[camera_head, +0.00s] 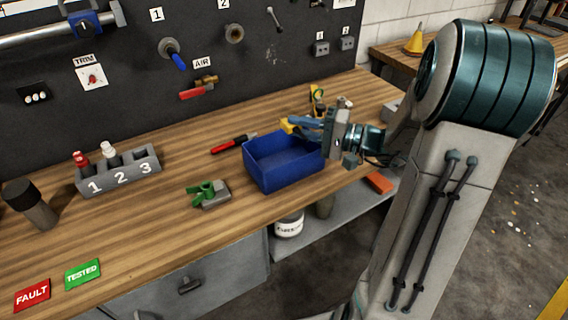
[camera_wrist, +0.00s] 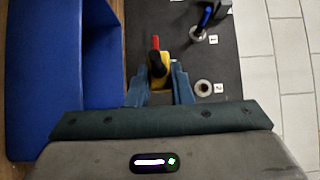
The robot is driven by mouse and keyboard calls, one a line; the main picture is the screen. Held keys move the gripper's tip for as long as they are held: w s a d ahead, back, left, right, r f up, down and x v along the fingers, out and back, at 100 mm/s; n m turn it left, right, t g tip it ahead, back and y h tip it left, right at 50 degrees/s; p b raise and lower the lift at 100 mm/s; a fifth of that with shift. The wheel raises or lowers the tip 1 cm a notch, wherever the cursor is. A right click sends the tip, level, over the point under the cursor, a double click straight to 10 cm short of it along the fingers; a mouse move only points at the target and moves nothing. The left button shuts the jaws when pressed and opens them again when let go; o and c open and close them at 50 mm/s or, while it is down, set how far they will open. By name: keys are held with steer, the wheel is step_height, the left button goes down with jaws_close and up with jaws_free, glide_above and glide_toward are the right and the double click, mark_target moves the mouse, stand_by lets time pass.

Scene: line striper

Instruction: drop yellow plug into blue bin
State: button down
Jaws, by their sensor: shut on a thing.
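The yellow plug (camera_wrist: 163,77) is held between the two blue fingers of my gripper (camera_wrist: 160,92) in the wrist view. In the head view the plug (camera_head: 287,126) shows at the tip of my gripper (camera_head: 297,124), by the far rim of the blue bin. The open blue bin (camera_head: 285,172) stands on the bench, and its visible inside looks empty. In the wrist view the bin (camera_wrist: 45,105) lies to the left of my gripper, and the plug appears to the right of its wall. The plug's height above the rim is hard to tell.
A grey numbered block (camera_head: 118,172) stands farther left. The dark pegboard (camera_head: 130,75) rises behind the bench.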

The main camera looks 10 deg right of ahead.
steer(key=shift+f, duration=0.1)
steer(key=c, duration=1.2)
jaws_free()
steer(key=b+v, duration=0.1)
steer(key=v, duration=1.2)
steer(key=shift+s+d+b, duration=0.2)
steer(key=shift+d+b, duration=0.15)
steer(key=shift+b, duration=0.05)
steer(key=shift+a, duration=0.1)
